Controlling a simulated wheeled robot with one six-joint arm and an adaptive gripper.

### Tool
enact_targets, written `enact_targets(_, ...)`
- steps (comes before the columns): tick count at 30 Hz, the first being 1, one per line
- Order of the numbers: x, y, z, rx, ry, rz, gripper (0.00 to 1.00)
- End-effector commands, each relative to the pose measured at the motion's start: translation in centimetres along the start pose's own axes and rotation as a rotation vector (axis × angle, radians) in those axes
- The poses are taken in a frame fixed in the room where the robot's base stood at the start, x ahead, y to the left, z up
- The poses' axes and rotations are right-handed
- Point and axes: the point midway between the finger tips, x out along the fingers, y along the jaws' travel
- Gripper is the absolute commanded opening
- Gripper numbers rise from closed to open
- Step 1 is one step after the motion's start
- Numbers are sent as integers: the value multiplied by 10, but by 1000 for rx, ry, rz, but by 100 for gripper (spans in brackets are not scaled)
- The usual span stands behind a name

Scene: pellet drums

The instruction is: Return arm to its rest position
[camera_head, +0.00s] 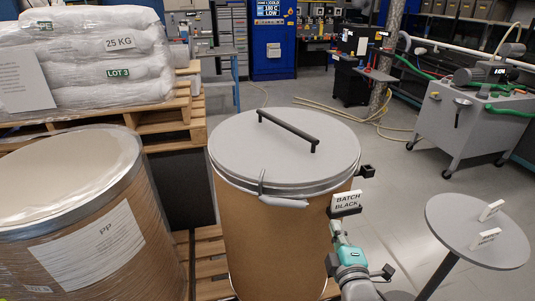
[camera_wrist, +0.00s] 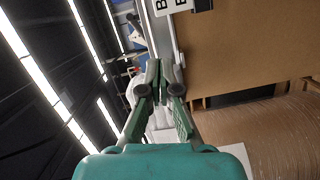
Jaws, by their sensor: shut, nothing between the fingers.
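My gripper (camera_head: 336,227) is at the lower right of the drum in the head view, just below the "BATCH BLACK" sign. In the wrist view my gripper (camera_wrist: 162,82) shows its dark green fingers together, with nothing between them. The brown drum (camera_head: 265,240) has a closed grey lid (camera_head: 285,150) with a dark bar handle (camera_head: 287,129). A clasp (camera_head: 262,183) sits on its front rim. The "BATCH BLACK" sign (camera_head: 347,200) is on a dark holder beside the drum; part of it shows in the wrist view (camera_wrist: 172,6).
A wrapped drum marked PP (camera_head: 90,250) stands at left, before a pallet of white sacks (camera_head: 110,50). A round grey table (camera_head: 465,225) with small labels is at right. A grey wheeled machine (camera_head: 470,120) stands behind it. Open floor (camera_head: 385,175) lies between.

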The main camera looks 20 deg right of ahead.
Motion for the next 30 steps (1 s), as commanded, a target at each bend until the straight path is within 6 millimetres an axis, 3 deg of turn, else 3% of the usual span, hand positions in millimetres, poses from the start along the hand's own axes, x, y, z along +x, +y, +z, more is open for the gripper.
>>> enact_targets(4,-5,-6,-1,17,4,-7,0)
enact_targets(8,-25,-30,-3,89,19,-30,0)
enact_targets(18,-120,-103,-9,425,69,-123,0)
enact_targets(30,-245,-146,-5,833,76,-246,0)
